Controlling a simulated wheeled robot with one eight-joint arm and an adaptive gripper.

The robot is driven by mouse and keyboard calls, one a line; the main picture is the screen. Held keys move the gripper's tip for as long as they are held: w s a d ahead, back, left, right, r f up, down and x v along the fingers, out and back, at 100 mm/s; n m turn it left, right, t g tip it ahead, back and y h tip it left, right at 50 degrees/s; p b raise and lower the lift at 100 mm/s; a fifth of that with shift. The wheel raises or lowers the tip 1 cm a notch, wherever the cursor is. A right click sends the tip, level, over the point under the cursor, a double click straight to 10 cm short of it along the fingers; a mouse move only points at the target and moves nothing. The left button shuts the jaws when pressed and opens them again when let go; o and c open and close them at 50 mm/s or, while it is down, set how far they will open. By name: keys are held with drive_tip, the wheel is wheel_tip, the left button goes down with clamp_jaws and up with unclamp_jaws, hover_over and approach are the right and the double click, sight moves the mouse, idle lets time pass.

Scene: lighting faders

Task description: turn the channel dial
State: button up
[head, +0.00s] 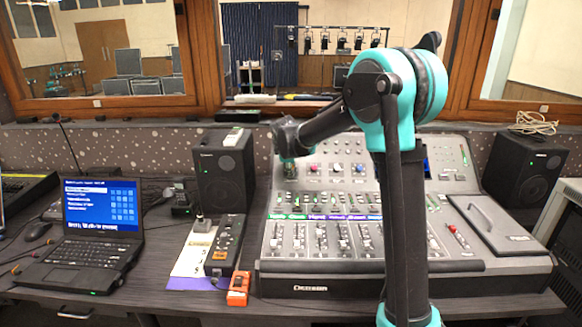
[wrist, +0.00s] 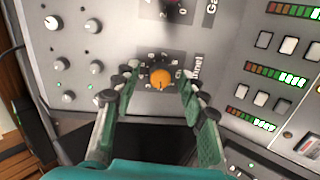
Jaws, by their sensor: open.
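My gripper (wrist: 159,82) is open, with one green finger on each side of the dial. I cannot tell whether the fingertips touch it. In the head view my gripper (head: 288,170) is over the upper left part of the mixing console (head: 310,262). The dial cannot be made out there.
Another dial (wrist: 176,8) sits above, beside a label starting "Ga". Small knobs (wrist: 93,26) are to the left; lit meters and buttons (wrist: 290,42) are to the right. In the head view, a black speaker (head: 222,172) stands left of the console, with a laptop (head: 100,222) further left.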

clamp_jaws()
drive_tip(key=shift+m, duration=0.3)
drive_tip(key=m, duration=0.7)
drive_tip(key=shift+y, duration=0.3)
drive_tip(key=m, duration=0.4)
drive_tip(key=shift+d+y, duration=0.1)
drive_tip(key=shift+y, duration=0.2)
drive_tip(key=shift+m, duration=2)
